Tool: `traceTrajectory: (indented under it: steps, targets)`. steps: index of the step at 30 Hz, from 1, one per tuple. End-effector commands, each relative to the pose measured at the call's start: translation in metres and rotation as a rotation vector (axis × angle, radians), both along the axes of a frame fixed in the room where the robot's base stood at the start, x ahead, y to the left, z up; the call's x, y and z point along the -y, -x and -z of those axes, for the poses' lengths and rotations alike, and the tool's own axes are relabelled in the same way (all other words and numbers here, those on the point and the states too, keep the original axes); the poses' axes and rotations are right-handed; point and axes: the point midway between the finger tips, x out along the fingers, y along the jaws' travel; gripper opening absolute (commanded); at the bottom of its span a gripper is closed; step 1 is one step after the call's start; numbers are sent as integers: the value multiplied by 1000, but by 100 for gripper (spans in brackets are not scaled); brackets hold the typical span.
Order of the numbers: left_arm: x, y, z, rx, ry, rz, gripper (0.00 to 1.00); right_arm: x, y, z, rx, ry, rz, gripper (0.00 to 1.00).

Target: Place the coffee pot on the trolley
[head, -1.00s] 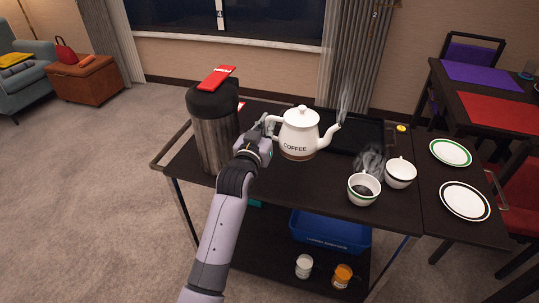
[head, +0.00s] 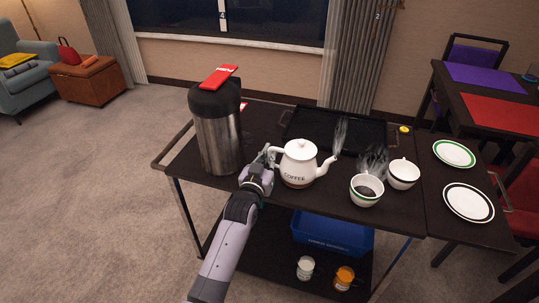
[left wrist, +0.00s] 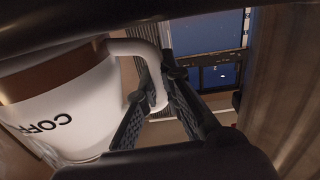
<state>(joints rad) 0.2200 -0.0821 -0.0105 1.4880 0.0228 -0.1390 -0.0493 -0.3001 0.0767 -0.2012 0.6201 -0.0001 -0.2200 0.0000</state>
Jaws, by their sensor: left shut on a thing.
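The white coffee pot (head: 298,167), marked COFFEE, is upright over the dark trolley top (head: 262,134), with steam at its spout. I cannot tell whether its base touches the surface. My left gripper (head: 267,160) is shut on its handle, on the pot's left side. In the left wrist view the white handle (left wrist: 146,62) sits between the two dark fingers (left wrist: 160,105), with the pot body (left wrist: 66,110) beside them. My right gripper is not in view.
A tall steel dispenser (head: 218,140) stands left of the pot. A black tray (head: 332,128) lies behind it. Two cups (head: 367,190) (head: 403,174) stand right of it, and two plates (head: 454,154) (head: 468,202) lie further right. A blue bin (head: 332,234) is on the lower shelf.

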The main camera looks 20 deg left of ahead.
Motion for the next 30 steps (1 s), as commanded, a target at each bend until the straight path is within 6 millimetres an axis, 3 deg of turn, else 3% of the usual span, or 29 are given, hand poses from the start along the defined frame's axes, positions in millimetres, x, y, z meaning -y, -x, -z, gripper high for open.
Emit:
traceTrajectory:
  steps: [5,6,14,24,30]
  targets:
    - [0,-1,-3,10,4,-1,0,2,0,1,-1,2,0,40]
    - [0,0,1,0,0,0,9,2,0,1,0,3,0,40]
    - [0,0,1,0,-1,0,27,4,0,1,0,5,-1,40]
    - [0,1,-1,0,0,0,27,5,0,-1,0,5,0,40]
    - [-1,26,0,-2,-1,0,27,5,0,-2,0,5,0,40]
